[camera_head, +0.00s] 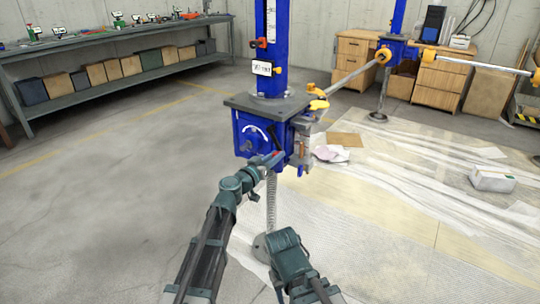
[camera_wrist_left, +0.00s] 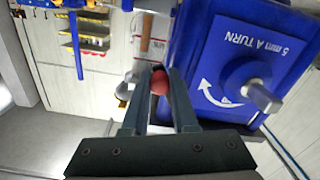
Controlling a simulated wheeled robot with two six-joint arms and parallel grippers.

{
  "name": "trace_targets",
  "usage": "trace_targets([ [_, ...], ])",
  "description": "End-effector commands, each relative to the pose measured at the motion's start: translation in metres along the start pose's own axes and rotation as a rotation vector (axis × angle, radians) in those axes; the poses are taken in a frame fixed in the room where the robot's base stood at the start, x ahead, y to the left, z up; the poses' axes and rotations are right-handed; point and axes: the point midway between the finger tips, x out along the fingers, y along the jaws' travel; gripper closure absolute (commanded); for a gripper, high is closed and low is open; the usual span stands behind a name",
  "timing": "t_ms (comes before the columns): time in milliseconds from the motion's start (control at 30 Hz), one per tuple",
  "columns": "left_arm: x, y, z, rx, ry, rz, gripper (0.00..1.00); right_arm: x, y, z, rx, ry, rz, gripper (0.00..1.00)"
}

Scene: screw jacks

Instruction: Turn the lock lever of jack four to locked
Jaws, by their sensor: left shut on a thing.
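The blue jack (camera_head: 250,135) stands in the middle of the head view, with a white label (camera_head: 262,68) too small to read. Its blue housing (camera_wrist_left: 235,50) fills the right of the left wrist view, with a white curved arrow, the words "5 mm A TURN" and a grey shaft end. A lever with a red knob (camera_wrist_left: 160,82) shows beside the housing. My left gripper (camera_wrist_left: 160,88) is shut on this red knob; in the head view the gripper (camera_head: 273,160) is at the housing's lower right. The lever's arm is mostly hidden. My right arm shows low in the head view, without its fingers.
A threaded screw (camera_head: 271,200) runs down from the housing to a round foot. A second blue jack (camera_head: 395,48) with grey bars stands behind right. White sheeting (camera_head: 400,200) with a box (camera_head: 492,178) covers the right floor. The left floor is clear up to a bench (camera_head: 110,85).

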Motion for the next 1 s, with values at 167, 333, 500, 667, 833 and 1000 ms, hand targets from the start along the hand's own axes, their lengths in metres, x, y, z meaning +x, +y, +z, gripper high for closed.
trace_targets([
  [167, 0.0, 0.017, -0.009, -0.168, 0.0, 0.004, 1.0, -0.013, 0.002, 0.001, 0.002, -0.001, 0.001, 0.5],
  [333, 0.0, 0.028, -0.017, -0.33, 0.0, 0.005, 1.0, -0.023, 0.003, 0.002, 0.003, -0.001, 0.0, 0.5],
  [500, 0.0, 0.038, -0.026, -0.49, 0.001, 0.003, 1.0, -0.035, 0.003, 0.002, 0.003, -0.001, -0.002, 0.5],
  [667, 0.0, 0.045, -0.035, -0.633, 0.001, 0.002, 1.0, -0.045, 0.004, 0.003, 0.004, -0.001, -0.004, 0.5],
  [833, 0.001, 0.05, -0.044, -0.764, 0.001, 0.002, 1.0, -0.055, 0.005, 0.004, 0.004, -0.001, -0.006, 0.5],
  [1000, 0.001, 0.053, -0.051, -0.867, 0.002, 0.002, 1.0, -0.063, 0.005, 0.004, 0.005, -0.001, -0.008, 0.5],
])
